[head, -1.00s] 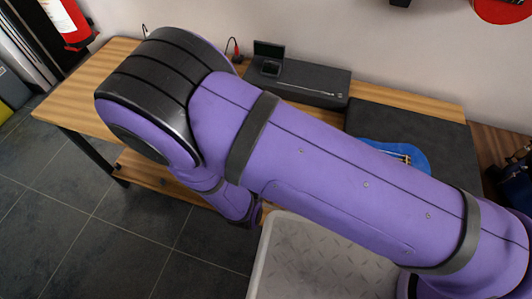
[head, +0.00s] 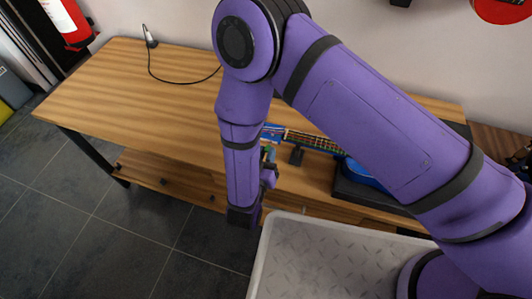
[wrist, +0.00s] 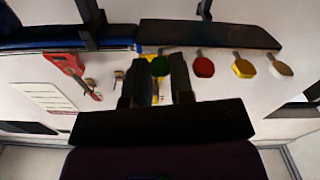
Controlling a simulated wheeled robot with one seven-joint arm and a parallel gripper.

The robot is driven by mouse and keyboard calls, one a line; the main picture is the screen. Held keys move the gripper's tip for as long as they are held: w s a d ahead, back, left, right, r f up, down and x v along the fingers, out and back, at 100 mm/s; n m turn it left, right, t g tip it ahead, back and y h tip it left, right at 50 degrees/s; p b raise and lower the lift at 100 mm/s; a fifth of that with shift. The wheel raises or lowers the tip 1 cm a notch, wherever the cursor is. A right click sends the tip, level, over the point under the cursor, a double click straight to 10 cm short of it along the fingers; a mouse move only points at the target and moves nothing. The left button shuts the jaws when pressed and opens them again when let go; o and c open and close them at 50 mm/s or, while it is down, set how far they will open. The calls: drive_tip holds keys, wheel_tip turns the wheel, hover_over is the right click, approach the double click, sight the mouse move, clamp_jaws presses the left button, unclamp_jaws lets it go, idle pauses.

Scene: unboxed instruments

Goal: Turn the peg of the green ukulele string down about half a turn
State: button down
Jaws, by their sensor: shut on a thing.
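The blue ukulele (head: 364,174) lies on the table with its neck to the left, and its headstock (head: 272,131) is beside my forearm. In the wrist view several pegs hang below a dark bar. The green peg (wrist: 160,66) is between the two fingers of my gripper (wrist: 160,80), which is shut on it. The red peg (wrist: 203,67), the yellow peg (wrist: 244,69) and a tan peg (wrist: 281,68) are in a row to its right, clear of the fingers. In the head view my gripper (head: 268,176) is small and partly hidden by my wrist.
A dark neck rest (head: 296,155) stands under the neck. The ukulele's body is on a black mat (head: 352,191), partly hidden by my arm. A grey ridged tray (head: 320,265) is in front of the table. The table's left part (head: 130,95) is clear except for a cable (head: 180,82).

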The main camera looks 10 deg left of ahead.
drive_tip(key=shift+m, duration=0.4)
idle(0.4)
drive_tip(key=c, duration=1.3)
unclamp_jaws()
drive_tip(key=shift+o, duration=0.2)
